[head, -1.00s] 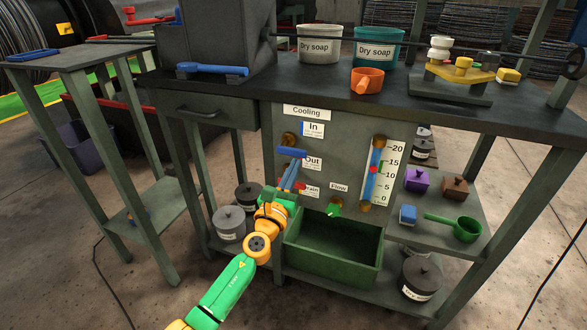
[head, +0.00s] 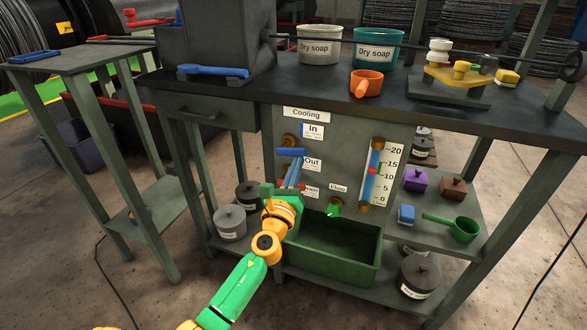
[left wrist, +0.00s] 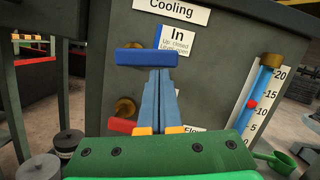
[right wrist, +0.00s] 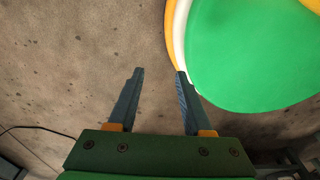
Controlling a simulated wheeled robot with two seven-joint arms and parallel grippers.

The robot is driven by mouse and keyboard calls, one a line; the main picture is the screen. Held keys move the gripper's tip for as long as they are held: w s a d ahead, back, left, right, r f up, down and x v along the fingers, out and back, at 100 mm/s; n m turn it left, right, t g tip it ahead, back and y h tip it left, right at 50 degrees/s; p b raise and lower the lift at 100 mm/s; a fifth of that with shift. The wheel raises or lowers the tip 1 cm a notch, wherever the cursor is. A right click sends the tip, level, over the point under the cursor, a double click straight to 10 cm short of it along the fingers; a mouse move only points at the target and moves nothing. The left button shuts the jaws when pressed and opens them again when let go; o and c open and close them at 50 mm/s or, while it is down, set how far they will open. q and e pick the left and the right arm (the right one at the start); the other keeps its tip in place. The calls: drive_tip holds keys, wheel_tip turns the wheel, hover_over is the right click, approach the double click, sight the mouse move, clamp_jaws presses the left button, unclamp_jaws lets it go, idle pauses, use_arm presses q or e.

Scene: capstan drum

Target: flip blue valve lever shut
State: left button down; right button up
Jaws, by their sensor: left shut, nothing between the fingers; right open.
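The blue valve lever (head: 290,152) is a horizontal bar on the front panel, below the brass fitting beside the "In" label. In the left wrist view the blue lever (left wrist: 146,57) crosses in front of the lower part of that label. My left gripper (head: 297,163) is shut and empty, pointing up at the panel. In the left wrist view its fingertips (left wrist: 160,72) are just under the lever's right part; I cannot tell if they touch it. My right gripper (right wrist: 158,72) is open and empty over the floor.
A red lever (left wrist: 121,126) sits below the blue one, partly hidden by my left gripper in the head view. A green lever (head: 334,210) and a flow gauge (head: 374,172) are to the right. A green bin (head: 335,268) stands below.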

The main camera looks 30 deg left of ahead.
sight(297, 153)
use_arm(q)
drive_tip(key=r+n, duration=0.1)
drive_tip(key=n+y+p, duration=0.1)
drive_tip(key=n, duration=0.1)
drive_tip(key=shift+d+r+g, duration=0.15)
drive_tip(key=shift+r+g, duration=0.15)
drive_tip(key=shift+r, duration=0.1)
wheel_tip(297, 153, up, 2)
drive_tip(key=n+g+p, duration=0.1)
drive_tip(key=n+p, duration=0.2)
drive_tip(key=n, duration=0.2)
drive_tip(key=shift+n+y+p, duration=0.3)
drive_tip(key=shift+n+y, duration=0.1)
drive_tip(key=n+p, duration=0.2)
drive_tip(key=a+r+n+g+p, duration=0.1)
drive_tip(key=n+p, duration=0.1)
drive_tip(key=n, duration=0.1)
drive_tip(key=a+r+n+g+p, duration=0.1)
drive_tip(key=n+p, duration=0.1)
drive_tip(key=shift+s+a+r+n, duration=0.15)
drive_tip(key=shift+s+r+n, duration=0.1)
drive_tip(key=shift+n, duration=0.15)
use_arm(e)
wheel_tip(297, 153, up, 11)
drive_tip(key=shift+s+a+r, duration=0.15)
drive_tip(key=shift+a, duration=0.15)
